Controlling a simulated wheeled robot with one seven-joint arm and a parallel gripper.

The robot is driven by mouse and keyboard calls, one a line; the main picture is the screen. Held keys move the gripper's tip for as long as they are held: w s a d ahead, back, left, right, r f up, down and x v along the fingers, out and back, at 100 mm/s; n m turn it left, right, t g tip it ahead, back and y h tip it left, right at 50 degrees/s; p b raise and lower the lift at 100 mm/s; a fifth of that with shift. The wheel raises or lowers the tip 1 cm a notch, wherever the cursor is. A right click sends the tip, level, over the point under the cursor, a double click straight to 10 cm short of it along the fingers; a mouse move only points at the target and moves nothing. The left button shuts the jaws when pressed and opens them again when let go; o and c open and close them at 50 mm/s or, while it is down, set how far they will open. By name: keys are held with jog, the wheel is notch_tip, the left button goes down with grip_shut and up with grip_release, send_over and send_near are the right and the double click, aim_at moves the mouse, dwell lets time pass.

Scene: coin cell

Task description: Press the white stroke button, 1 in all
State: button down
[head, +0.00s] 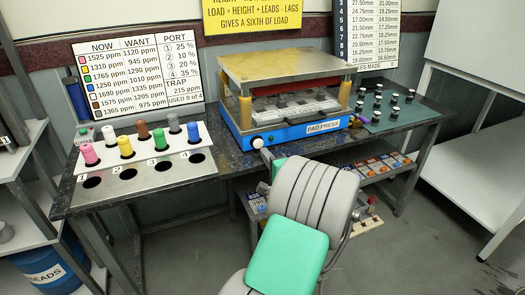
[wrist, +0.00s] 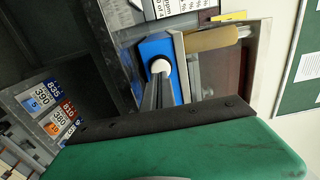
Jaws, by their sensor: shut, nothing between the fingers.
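The white stroke button (head: 257,143) is a round white knob on the left end of the blue front of the pad press (head: 323,126). In the wrist view the button (wrist: 160,67) shows whole or nearly so against the blue panel (wrist: 157,48). My gripper (wrist: 158,79) is shut and empty, its thin grey fingers pointing at the button with their tips at its lower edge in the picture. In the head view the fingertips (head: 266,154) are just below and right of the button, partly hidden by my arm. I cannot tell whether they touch it.
A white rack (head: 176,166) with several coloured plugs stands left of the press. A green mat (head: 395,118) with small round parts lies at the right. Boxes (head: 385,166) sit on the lower shelf. Signs hang behind the bench.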

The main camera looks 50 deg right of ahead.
aim_at(259, 145)
jog(key=shift+x, duration=1.65)
